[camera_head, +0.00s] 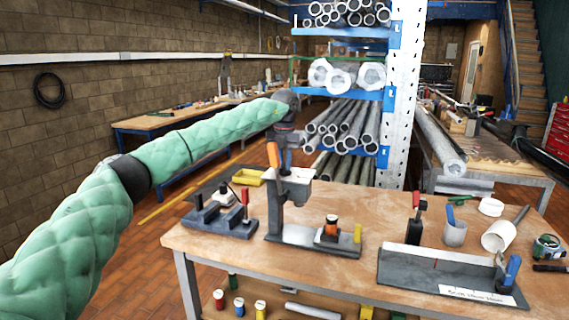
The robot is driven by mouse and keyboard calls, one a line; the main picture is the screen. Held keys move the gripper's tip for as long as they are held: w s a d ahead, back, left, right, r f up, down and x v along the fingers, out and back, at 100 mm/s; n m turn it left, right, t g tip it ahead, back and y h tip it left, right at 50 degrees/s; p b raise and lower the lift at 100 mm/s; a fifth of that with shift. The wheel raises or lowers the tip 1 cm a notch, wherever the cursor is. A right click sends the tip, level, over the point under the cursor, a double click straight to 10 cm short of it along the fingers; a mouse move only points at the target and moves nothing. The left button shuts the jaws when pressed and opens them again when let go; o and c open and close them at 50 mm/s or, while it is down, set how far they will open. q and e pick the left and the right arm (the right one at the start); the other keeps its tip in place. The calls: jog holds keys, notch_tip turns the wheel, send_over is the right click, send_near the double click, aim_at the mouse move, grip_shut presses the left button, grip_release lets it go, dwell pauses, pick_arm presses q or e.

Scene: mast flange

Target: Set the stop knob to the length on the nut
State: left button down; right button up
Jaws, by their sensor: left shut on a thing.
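My left gripper (287,165) points down at the top of a grey upright stand (296,190) on the workbench. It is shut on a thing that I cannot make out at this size. An orange handle (273,156) stands just left of it. At the stand's foot is a small block with an orange and black piece (332,226). A grey fixture (440,272) with a long plate and a white label (477,294) lies at the right, with a blue knob or handle (513,270) at its end. I cannot tell which part is the stop knob or the nut. My right gripper is out of view.
The wooden workbench (220,254) also bears a clamp-like fixture (219,218) at left and a red-topped black tool (416,222). White cups (497,236) and a tape measure (547,247) are at right. A perforated post (401,100) and pipe rack stand behind.

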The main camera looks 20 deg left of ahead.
aim_at(284, 163)
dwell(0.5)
pick_arm(q)
jog(key=c, duration=1.4)
grip_release()
jog(key=shift+c, duration=0.2)
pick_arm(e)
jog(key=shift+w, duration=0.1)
pick_arm(q)
jog(key=shift+r, duration=0.15)
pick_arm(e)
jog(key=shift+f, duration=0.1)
